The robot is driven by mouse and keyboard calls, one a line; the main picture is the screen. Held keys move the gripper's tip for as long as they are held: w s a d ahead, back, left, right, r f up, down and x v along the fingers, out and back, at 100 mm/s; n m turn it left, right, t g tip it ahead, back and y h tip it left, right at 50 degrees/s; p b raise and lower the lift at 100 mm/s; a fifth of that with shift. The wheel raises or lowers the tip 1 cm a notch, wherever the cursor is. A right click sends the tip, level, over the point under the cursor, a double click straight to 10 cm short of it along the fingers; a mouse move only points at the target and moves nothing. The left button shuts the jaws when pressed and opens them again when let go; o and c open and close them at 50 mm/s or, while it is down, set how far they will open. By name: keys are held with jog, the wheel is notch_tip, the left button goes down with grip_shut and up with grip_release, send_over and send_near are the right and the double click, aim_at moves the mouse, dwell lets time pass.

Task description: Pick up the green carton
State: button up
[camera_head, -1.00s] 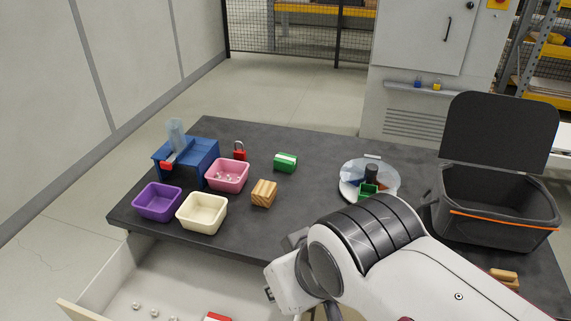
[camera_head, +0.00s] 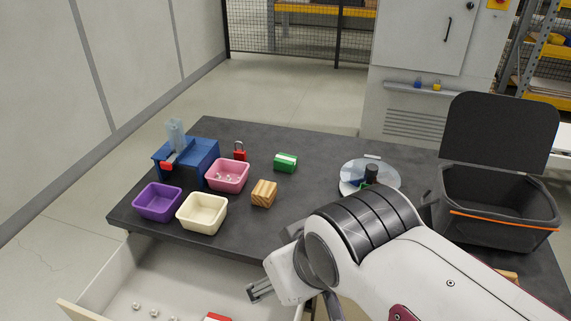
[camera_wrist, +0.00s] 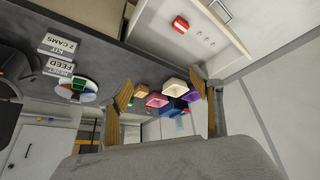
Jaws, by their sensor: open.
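The green carton (camera_head: 285,162), a small box with a white band on top, lies on the dark table behind the wooden block. In the wrist view it is small and hard to make out among the bins. My gripper (camera_head: 262,290) is low at the front, over the open drawer and well apart from the carton. The wrist view shows the two fingers of my gripper (camera_wrist: 166,100) spread wide with nothing between them.
The wooden block (camera_head: 264,193), pink bin (camera_head: 228,176), cream bin (camera_head: 202,214), purple bin (camera_head: 158,202), red padlock (camera_head: 240,151) and blue box (camera_head: 187,160) stand left. A round turntable (camera_head: 384,178) and lidded black bin (camera_head: 498,207) stand right. An open drawer (camera_head: 95,310) juts out in front.

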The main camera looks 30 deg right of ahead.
jog(key=w+d+r+n+t+h, duration=0.1)
jog(key=w+d+r+n+h, duration=0.25)
jog(key=w, duration=0.55)
jog(key=w+d+r+n+t, duration=0.2)
jog(key=w+d+r, duration=0.2)
jog(key=w+d, duration=0.3)
jog(key=w+d+r+n+t+h, duration=0.1)
jog(key=w+d+r+n, duration=0.25)
jog(key=w, duration=0.65)
jog(key=w+d+n+t, duration=0.2)
jog(key=w+d+n, duration=0.3)
jog(key=w, duration=0.4)
jog(key=w+d+n+t, duration=0.2)
jog(key=w+d+n, duration=0.35)
jog(key=w, duration=0.35)
jog(key=w+d+f+n+y, duration=0.5)
jog(key=w+d+f+n, duration=0.2)
jog(key=w+f+n, duration=0.3)
jog(key=s+d+f+n+g+y, duration=0.1)
jog(key=f+n, duration=0.2)
jog(key=f, duration=0.4)
jog(key=s+d+f+n+y, duration=0.1)
jog(key=s+f+n+y, duration=0.1)
jog(key=f+n, duration=0.2)
jog(key=s+d+f+n+g+y, duration=0.1)
jog(key=f+n, duration=0.3)
jog(key=f, duration=0.7)
jog(key=shift+s+f+g+y, duration=0.1)
jog(key=shift+s+g+y, duration=0.15)
jog(key=shift+s+g, duration=0.1)
